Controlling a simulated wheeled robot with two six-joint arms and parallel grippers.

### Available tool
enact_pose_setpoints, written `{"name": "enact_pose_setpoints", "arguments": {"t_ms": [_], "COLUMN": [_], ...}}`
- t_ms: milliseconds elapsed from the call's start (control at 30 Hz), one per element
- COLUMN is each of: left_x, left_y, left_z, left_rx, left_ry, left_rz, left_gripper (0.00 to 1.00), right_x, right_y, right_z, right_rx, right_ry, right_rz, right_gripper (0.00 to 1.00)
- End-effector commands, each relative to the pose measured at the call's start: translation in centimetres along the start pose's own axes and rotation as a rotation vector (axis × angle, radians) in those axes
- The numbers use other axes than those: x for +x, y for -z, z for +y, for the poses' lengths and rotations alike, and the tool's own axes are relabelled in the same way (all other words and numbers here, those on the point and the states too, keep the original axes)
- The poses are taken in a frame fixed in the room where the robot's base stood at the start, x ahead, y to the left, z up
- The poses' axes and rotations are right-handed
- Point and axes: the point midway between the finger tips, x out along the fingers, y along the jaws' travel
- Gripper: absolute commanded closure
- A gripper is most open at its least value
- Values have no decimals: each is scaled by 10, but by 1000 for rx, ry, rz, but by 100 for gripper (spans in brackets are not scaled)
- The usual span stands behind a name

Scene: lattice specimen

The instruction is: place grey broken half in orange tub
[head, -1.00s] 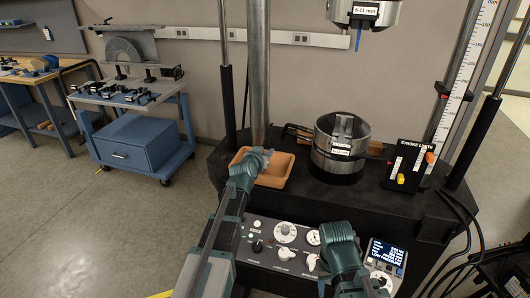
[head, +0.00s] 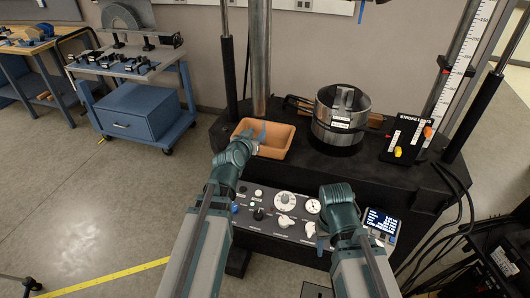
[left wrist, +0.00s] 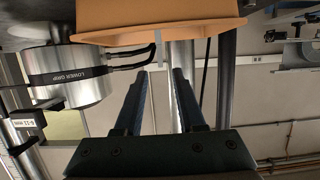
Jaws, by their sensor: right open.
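The orange tub (head: 283,155) stands on the black machine base, left of the lower grip; its rim is at the top of the left wrist view (left wrist: 245,28). A thin light grey strip (left wrist: 158,50), probably the grey broken half, shows between the fingertips at the tub rim, touching neither finger. I cannot tell whether it rests in the tub. My right gripper (head: 322,240) is low before the control panel, fingers mostly hidden.
The round steel lower grip (head: 325,128) stands right of the tub with a grey piece upright in its jaws. A steel column (head: 259,60) rises behind the tub. The control panel (head: 270,212) lies in front. A limit-switch panel (head: 408,135) stands at right.

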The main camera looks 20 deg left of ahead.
Motion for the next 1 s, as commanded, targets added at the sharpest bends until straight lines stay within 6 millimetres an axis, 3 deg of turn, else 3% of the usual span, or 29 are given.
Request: {"name": "enact_pose_setpoints", "arguments": {"t_ms": [133,233,367,400,500,633,800,1000], "left_x": [0,-3,-26,-40,-81,-135,-183,-199], "left_y": [-7,-31,-88,-110,-157,-198,-218,-222], "left_z": [12,50,118,137,170,184,182,179], "left_rx": [6,24,76,98,159,235,302,323], "left_ry": [-27,-107,-236,-265,-292,-244,-145,-96], "left_rz": [-31,-141,-404,-506,-760,-1030,-1237,-1305], "left_gripper": [61,61,61,61,61,61,61,61], "right_x": [0,0,0,0,0,0,0,0], "right_y": [0,0,0,0,0,0,0,0], "right_z": [0,0,0,0,0,0,0,0], "right_rx": [0,0,0,0,0,0,0,0], "right_ry": [0,0,0,0,0,0,0,0], "right_rz": [0,0,0,0,0,0,0,0], "right_gripper": [50,50,50,50,50,50,50,50]}}
